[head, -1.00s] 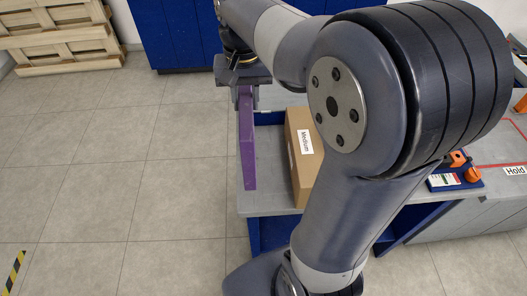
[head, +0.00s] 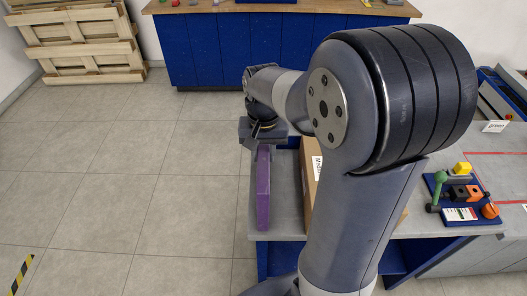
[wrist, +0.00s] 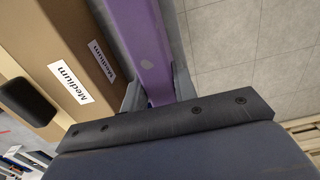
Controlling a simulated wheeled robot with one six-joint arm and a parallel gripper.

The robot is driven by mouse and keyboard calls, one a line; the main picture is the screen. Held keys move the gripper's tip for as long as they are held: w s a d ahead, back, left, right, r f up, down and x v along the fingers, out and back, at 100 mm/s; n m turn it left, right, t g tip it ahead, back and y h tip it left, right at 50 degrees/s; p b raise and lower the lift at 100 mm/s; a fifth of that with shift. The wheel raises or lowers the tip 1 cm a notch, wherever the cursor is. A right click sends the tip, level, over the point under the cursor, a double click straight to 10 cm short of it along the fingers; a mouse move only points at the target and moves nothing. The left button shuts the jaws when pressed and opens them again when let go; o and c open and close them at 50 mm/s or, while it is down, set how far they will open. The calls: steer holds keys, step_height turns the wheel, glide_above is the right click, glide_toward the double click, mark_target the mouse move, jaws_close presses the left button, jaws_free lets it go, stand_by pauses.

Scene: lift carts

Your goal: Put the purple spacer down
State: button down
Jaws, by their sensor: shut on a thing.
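The purple spacer (head: 263,192) is a long flat bar that hangs below my gripper (head: 264,147) in the head view. It also shows in the wrist view (wrist: 147,45), running away between the two fingers. My gripper is shut on the spacer, with a finger on each side (wrist: 158,88). The spacer is at the left edge of the grey cart top (head: 285,222), left of a cardboard box. I cannot tell whether its lower end touches the cart top.
The cardboard box labelled Medium (wrist: 55,50) stands close beside the spacer, partly hidden by my arm in the head view. A blue tray with coloured parts (head: 463,214) lies to the right. A blue bench (head: 220,50) and wooden pallets (head: 75,40) stand behind. The floor at left is clear.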

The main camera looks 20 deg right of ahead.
steer(key=shift+f, duration=0.15)
steer(key=c, duration=1.1)
jaws_free()
step_height(320, 180, up, 12)
steer(key=shift+r, duration=0.2)
steer(key=shift+f, duration=0.1)
step_height(320, 180, down, 12)
steer(key=shift+r, duration=1.8)
